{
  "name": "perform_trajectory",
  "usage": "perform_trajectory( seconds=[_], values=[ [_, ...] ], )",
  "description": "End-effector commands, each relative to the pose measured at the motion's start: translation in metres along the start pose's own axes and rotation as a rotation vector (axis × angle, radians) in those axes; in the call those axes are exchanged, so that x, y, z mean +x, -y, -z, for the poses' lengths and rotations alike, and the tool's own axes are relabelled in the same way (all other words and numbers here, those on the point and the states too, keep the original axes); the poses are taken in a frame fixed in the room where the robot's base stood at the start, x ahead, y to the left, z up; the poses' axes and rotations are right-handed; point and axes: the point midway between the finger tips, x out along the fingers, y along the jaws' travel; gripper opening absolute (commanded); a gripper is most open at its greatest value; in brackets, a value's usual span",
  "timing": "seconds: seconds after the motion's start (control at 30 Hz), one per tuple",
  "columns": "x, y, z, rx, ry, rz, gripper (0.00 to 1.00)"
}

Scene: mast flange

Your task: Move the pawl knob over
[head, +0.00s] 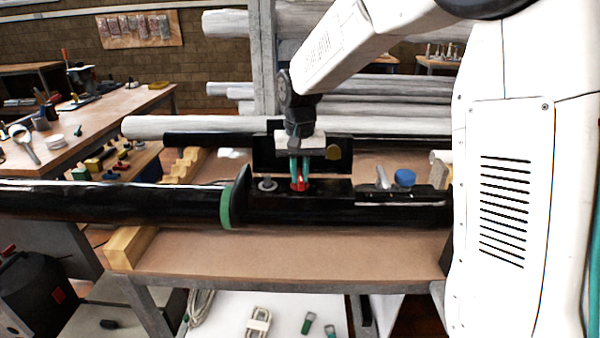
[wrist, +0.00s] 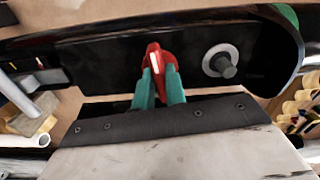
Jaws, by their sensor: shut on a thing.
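The red pawl knob (head: 300,185) stands on the black mast section, below my gripper. In the wrist view the red knob (wrist: 155,62) shows a pale line along its top and sits between the green fingertips. My gripper (head: 300,172) reaches down from above and is shut on the knob; its fingers also show in the wrist view (wrist: 158,88). The fingers hide part of the knob and its base.
A grey bolt with a washer (wrist: 221,62) is beside the knob. The black mast (head: 110,202) with a green-edged flange (head: 228,205) lies on wooden blocks across the bench (head: 290,257). A blue cap (head: 404,177) sits to the right. A raised black plate (head: 335,150) stands behind.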

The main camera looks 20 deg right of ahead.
Motion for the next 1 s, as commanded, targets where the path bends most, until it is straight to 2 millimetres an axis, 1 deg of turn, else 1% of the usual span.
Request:
perform_trajectory(
  seconds=[0.13, 0.33, 0.83, 0.87, 0.9, 0.93, 1.0],
  values=[
    [-0.0011, 0.0001, 0.0007, 0.072, -0.003, 0.001, 0.00],
    [-0.0011, 0.0002, 0.0008, 0.128, -0.003, 0.001, 0.00],
    [-0.0013, 0.0002, 0.0009, 0.148, -0.004, 0.002, 0.00],
    [-0.0013, 0.0002, 0.0009, 0.148, -0.004, 0.002, 0.16],
    [-0.0012, 0.0002, 0.0009, 0.148, -0.003, 0.002, 0.27],
    [-0.0012, 0.0002, 0.0008, 0.147, -0.003, 0.002, 0.35],
    [-0.0010, 0.0002, 0.0006, 0.147, -0.003, 0.001, 0.35]
  ],
)
